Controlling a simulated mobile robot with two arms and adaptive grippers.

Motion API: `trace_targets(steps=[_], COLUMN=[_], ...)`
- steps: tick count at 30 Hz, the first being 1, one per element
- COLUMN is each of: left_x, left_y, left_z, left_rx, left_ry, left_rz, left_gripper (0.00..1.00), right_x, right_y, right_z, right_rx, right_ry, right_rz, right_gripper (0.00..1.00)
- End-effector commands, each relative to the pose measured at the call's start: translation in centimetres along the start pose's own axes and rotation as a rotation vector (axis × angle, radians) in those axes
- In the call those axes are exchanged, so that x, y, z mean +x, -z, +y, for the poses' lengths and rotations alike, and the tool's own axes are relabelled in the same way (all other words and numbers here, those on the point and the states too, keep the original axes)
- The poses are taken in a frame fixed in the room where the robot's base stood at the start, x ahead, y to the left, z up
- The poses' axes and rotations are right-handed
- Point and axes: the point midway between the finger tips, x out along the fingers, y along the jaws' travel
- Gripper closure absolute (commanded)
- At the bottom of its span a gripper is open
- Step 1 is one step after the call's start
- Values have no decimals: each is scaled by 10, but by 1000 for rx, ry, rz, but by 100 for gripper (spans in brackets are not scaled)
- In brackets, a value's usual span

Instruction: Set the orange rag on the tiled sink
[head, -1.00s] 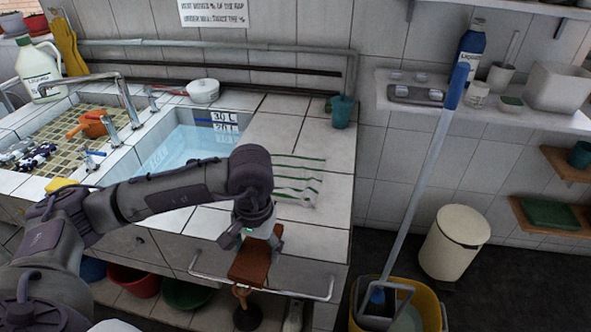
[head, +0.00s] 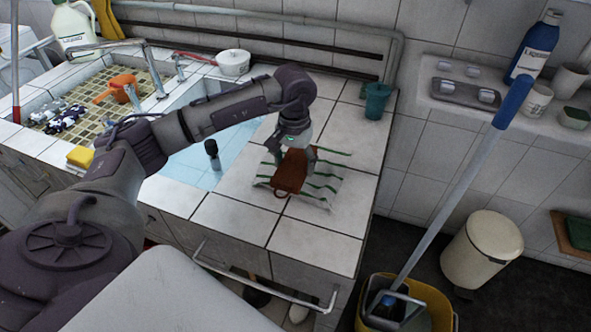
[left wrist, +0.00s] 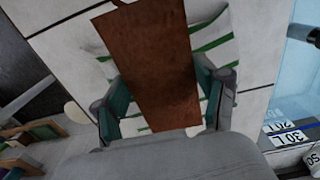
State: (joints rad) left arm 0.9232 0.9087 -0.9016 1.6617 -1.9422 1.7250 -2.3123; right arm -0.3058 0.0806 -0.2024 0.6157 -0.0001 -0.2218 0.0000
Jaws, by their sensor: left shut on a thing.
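The orange rag (head: 289,172), a brown-orange folded cloth, hangs from my left gripper (head: 291,155). My left gripper is shut on it, over the striped cloth on the tiled sink's (head: 238,205) white counter. In the left wrist view the rag (left wrist: 150,60) lies between the two fingers (left wrist: 165,105) and covers part of the striped cloth. I cannot tell whether the rag touches that cloth. My right gripper is not in view.
A white cloth with green stripes (head: 326,183) lies under the rag. A teal cup (head: 376,101) stands at the counter's back right. The water basin (head: 195,165) is left of the cloth. A mop (head: 455,185) leans in a yellow bucket (head: 437,307). Bare tiles lie in front.

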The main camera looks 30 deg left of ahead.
Motion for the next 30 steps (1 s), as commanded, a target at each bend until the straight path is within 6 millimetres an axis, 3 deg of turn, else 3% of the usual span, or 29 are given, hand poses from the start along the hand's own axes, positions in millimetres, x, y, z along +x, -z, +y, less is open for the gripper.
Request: trace_targets(steps=[5, 14, 30], left_x=[8, 44, 55], left_y=[8, 7, 8], left_z=[-1, -1, -1], left_rx=[1, 1, 1], left_ry=[1, 0, 1], left_rz=[-2, -3, 0], left_gripper=[63, 63, 63], right_x=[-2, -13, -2], right_y=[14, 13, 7], right_z=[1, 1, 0], right_rx=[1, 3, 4], right_ry=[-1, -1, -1], right_rz=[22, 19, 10], right_gripper=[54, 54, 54])
